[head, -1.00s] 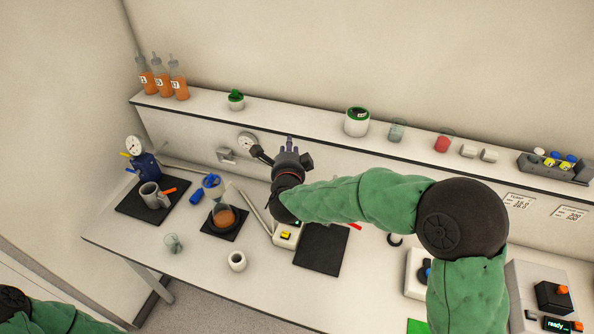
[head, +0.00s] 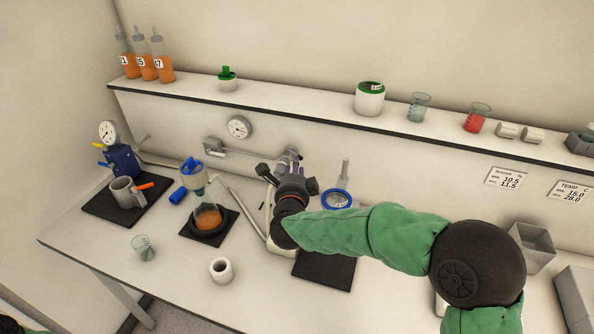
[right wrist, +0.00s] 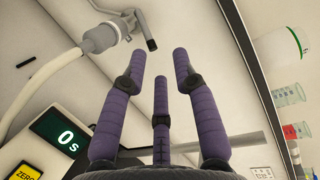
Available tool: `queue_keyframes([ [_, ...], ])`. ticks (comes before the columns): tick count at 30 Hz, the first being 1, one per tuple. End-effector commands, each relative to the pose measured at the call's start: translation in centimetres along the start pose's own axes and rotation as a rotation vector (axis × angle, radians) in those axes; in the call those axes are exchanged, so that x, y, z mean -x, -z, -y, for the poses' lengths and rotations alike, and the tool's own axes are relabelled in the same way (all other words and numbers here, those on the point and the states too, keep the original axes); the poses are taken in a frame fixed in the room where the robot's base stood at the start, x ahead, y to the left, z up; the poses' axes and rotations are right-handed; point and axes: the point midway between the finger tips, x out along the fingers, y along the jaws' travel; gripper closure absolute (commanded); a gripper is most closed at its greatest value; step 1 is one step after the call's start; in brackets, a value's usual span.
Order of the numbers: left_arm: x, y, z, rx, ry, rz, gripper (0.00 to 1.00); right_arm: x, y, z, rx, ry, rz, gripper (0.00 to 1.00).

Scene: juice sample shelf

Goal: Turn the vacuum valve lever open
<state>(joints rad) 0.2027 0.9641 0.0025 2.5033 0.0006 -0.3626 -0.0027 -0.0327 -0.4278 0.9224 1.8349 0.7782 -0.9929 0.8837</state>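A grey wall fitting (head: 213,147) with a pipe running right sits below a round gauge (head: 238,127). In the right wrist view, a grey fitting (right wrist: 100,38) on a white hose carries a dark bent lever (right wrist: 145,30), up and left of my fingertips and apart from them. I cannot tell which way the valve is set. My right gripper (head: 290,165) is in front of the pipe's right end, partly hiding it. Its purple fingers (right wrist: 160,65) are spread and empty in the right wrist view. My left gripper is out of view.
A flask (head: 207,218) sits on a black mat. The shelf (head: 300,113) runs above.

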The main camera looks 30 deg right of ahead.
Motion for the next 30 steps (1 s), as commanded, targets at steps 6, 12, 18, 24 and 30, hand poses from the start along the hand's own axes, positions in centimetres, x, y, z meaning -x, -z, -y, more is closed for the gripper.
queue_keyframes([
  [6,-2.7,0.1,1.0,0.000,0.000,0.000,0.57,-0.4,0.4,-2.8,-0.002,0.002,-0.001,0.71],
  [12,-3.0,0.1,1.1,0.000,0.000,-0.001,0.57,-1.1,0.5,-2.9,-0.002,0.002,-0.002,0.71],
  [18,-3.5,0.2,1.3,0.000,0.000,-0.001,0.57,-3.9,0.5,-3.0,-0.001,0.001,-0.004,0.71],
  [24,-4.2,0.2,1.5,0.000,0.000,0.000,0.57,-7.5,0.5,-3.1,-0.001,0.001,-0.003,0.71],
  [30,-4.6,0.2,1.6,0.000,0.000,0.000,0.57,-10.1,0.5,-3.0,-0.001,0.001,-0.002,0.71],
])
